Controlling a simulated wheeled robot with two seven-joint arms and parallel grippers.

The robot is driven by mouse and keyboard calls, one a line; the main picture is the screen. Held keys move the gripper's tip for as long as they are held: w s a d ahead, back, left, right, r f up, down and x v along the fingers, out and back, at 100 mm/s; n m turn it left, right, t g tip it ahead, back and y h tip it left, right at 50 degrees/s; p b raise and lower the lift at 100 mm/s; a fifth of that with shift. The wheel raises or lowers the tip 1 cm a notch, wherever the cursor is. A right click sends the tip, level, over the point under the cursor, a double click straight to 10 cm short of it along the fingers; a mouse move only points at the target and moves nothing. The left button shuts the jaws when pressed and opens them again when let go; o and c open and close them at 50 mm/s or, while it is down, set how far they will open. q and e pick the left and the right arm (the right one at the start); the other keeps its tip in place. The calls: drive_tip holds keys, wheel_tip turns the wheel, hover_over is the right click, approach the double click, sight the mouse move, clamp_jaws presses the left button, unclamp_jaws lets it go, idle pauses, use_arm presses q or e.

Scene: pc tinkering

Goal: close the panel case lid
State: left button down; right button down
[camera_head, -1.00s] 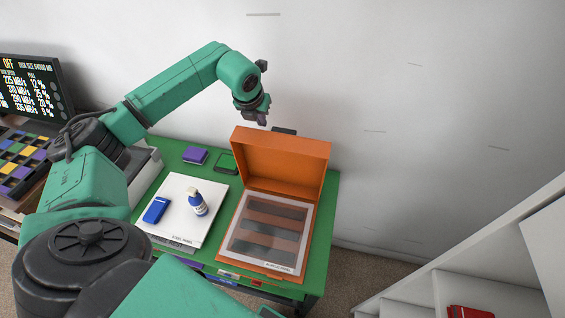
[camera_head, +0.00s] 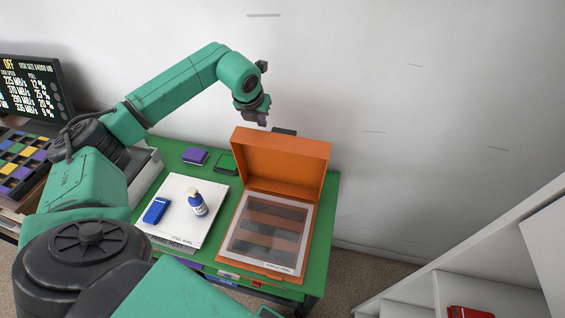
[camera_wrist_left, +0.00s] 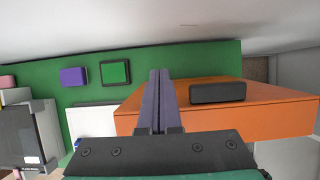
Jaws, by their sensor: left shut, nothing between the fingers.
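The orange panel case (camera_head: 313,232) lies on the green table with its lid (camera_head: 282,160) standing up, open, at the back. A panel with dark and brown stripes (camera_head: 268,232) lies inside the case. In the left wrist view the orange lid (camera_wrist_left: 270,110) shows with a dark block-shaped handle (camera_wrist_left: 217,92) on it. My left gripper (camera_head: 262,120) is shut and empty, above and behind the lid's upper left corner. In the left wrist view its fingers (camera_wrist_left: 160,75) are together, left of the handle. I cannot tell whether they touch the lid. My right gripper is not in view.
A white panel box (camera_head: 180,222) with a blue box (camera_head: 156,210) and a white-and-blue bottle (camera_head: 197,204) on it stands left of the case. A purple box (camera_head: 194,156) lies behind on the green table (camera_head: 325,200). White shelving (camera_head: 500,250) is at right.

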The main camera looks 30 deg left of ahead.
sight(254, 138)
use_arm(q)
drive_tip(key=shift+s, duration=0.2)
idle(0.5)
drive_tip(key=shift+s+d+b, duration=0.25)
drive_tip(key=shift+s+b, duration=0.1)
drive_tip(key=shift+s, duration=0.4)
drive_tip(key=shift+s+d+b, duration=0.2)
drive_tip(key=shift+s+b, duration=0.15)
drive_tip(key=shift+s, duration=0.75)
drive_tip(key=shift+s+d+b, duration=0.25)
drive_tip(key=shift+s+b, duration=0.3)
drive_tip(key=shift+s, duration=0.3)
drive_tip(key=shift+s+d, duration=0.1)
drive_tip(key=shift+s, duration=0.15)
drive_tip(key=shift+s+d+b, duration=0.25)
drive_tip(key=shift+s+b, duration=0.5)
drive_tip(key=shift+s, duration=0.2)
drive_tip(key=shift+s+d+b, duration=0.25)
drive_tip(key=shift+s+b, duration=0.5)
drive_tip(key=shift+s, duration=0.25)
drive_tip(key=shift+s+d+b, duration=0.25)
drive_tip(key=shift+s+b, duration=0.5)
drive_tip(key=shift+s, duration=0.2)
wheel_tip(254, 138, up, 8)
drive_tip(key=p, duration=0.5)
drive_tip(key=shift+p, duration=0.3)
